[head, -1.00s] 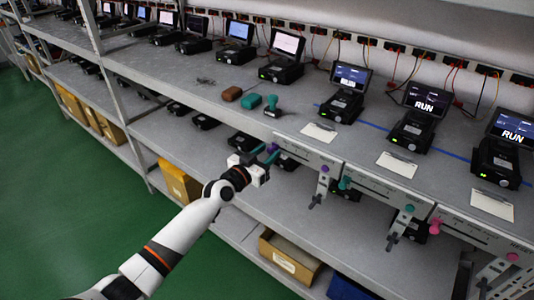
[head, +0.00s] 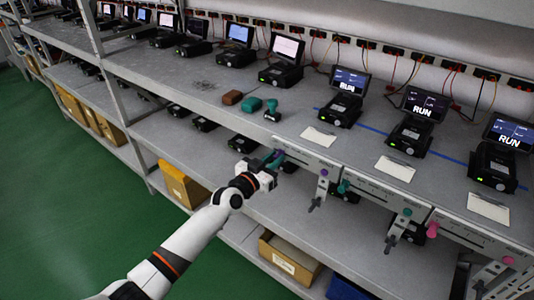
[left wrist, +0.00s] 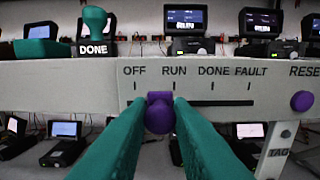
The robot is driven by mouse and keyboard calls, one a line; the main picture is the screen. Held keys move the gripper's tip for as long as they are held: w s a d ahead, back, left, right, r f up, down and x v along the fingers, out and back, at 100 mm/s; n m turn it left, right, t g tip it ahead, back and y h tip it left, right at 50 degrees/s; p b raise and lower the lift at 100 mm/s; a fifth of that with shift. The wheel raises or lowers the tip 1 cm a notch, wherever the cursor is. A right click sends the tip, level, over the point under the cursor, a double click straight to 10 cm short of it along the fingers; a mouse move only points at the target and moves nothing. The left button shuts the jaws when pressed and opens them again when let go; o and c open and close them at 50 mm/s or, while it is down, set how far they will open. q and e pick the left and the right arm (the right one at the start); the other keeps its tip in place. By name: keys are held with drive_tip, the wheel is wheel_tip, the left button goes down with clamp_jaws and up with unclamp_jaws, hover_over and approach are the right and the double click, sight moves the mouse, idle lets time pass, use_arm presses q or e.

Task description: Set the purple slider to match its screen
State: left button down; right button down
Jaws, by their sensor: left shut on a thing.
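The purple slider (left wrist: 160,114) is a knob on a grey panel (left wrist: 60,82), in a slot under the marks OFF, RUN, DONE and FAULT. The knob stands between OFF and RUN, nearer RUN. My left gripper (left wrist: 160,104) has green fingers shut on the knob from both sides. In the head view my left gripper (head: 274,157) is at the left end of the panel and largely hides the knob. The screen (head: 350,81) above this panel reads RUN. My right gripper is out of view.
A purple RESET button (left wrist: 302,101) sits at the panel's right end. A green stamp (head: 271,110) stands on the shelf behind, near a brown block (head: 232,97). More slider panels, with teal (head: 344,186) and pink (head: 433,229) knobs, continue to the right.

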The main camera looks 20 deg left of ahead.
use_arm(q)
drive_tip(key=shift+s+d, duration=0.25)
drive_tip(key=shift+d, duration=0.4)
drive_tip(key=c, duration=1.3)
unclamp_jaws()
drive_tip(key=shift+c, duration=0.2)
drive_tip(key=shift+a, duration=0.1)
drive_tip(key=shift+s+a+f, duration=0.1)
drive_tip(key=shift+s, duration=0.25)
drive_tip(key=v, duration=1.1)
drive_tip(key=shift+s+b, duration=0.1)
drive_tip(key=shift+b, duration=0.3)
